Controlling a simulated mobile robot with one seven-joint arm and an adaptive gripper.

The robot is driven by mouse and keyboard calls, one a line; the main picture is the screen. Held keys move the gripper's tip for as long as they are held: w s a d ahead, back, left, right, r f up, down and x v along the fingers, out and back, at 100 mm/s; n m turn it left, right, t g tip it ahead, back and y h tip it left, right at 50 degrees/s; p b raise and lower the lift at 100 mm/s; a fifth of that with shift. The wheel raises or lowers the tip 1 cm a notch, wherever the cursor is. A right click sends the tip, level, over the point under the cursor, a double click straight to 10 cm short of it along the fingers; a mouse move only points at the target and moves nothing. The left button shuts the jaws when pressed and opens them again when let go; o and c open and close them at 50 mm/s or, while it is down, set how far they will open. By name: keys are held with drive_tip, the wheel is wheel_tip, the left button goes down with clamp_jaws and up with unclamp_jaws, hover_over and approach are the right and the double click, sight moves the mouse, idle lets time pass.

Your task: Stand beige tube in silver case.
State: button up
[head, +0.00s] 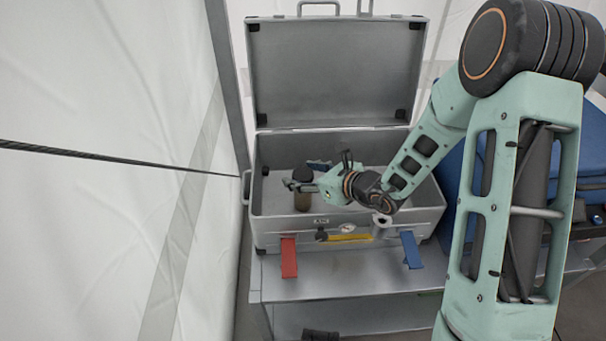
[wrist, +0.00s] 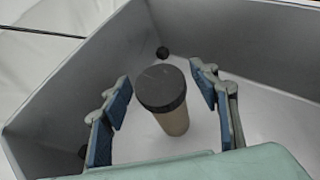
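The beige tube (wrist: 172,121) with a dark cap stands inside the silver case (wrist: 265,47), close to upright, near a corner in the wrist view. In the head view the tube (head: 302,198) shows at the left of the case (head: 340,228), whose lid is up. My gripper (wrist: 160,95) is open, with a blue-padded finger on each side of the tube and a gap to both. In the head view my gripper (head: 307,176) reaches into the case at the tube's cap. The tube's base is partly hidden by the case's front wall in the head view.
The case stands on a grey metal table (head: 335,275). A red strap (head: 289,258) and a blue strap (head: 411,250) hang at its front. The raised lid (head: 335,70) is behind, the white tent wall (head: 100,90) at left. A blue bag (head: 590,150) is at right.

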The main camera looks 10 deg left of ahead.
drive_tip(key=shift+r, duration=0.1)
drive_tip(key=shift+r+p, duration=0.25)
drive_tip(key=shift+p, duration=0.1)
drive_tip(key=p+v, duration=0.3)
drive_tip(key=v, duration=0.9)
drive_tip(key=shift+f, duration=0.2)
